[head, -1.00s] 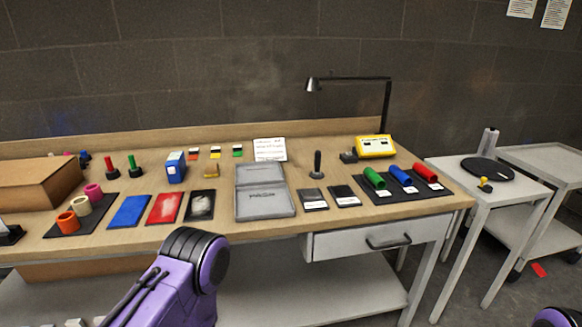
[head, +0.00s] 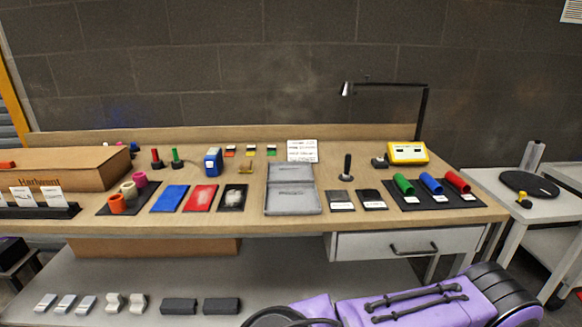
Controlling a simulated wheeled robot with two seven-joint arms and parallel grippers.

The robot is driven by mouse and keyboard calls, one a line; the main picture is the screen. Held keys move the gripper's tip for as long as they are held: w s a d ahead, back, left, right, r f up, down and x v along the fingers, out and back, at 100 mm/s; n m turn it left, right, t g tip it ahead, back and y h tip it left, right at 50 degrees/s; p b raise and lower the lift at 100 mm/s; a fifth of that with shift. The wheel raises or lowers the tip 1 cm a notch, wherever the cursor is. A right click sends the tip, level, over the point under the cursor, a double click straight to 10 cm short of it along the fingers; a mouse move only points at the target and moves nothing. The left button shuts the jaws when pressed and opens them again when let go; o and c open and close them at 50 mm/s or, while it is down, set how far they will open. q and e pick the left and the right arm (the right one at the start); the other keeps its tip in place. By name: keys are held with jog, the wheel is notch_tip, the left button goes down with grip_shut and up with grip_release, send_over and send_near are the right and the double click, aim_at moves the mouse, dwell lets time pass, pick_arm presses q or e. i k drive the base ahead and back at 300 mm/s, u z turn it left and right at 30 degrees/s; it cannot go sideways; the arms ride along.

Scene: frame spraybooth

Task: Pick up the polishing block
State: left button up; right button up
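No object is clearly marked as the polishing block, so I cannot tell which it is. Two dark grey blocks, one on the left (head: 179,306) and one on the right (head: 221,305), lie side by side on the lower shelf. A small dark block-like piece (head: 380,161) sits beside the yellow device on the tabletop. A blue box-shaped item (head: 213,161) stands upright behind the coloured pads. Purple links of my arm cross the bottom of the head view, from the middle to the right. Neither of my grippers shows.
The wooden workbench (head: 480,218) holds a grey open case (head: 293,203), coloured pads, several rolls and a desk lamp (head: 427,110). A cardboard box (head: 85,170) is at left. The lower shelf (head: 265,270) also holds light metal pieces. A side table (head: 480,180) stands at right.

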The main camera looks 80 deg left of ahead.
aim_at(246, 166)
jog(key=k, duration=1.1)
jog(key=u, duration=1.6)
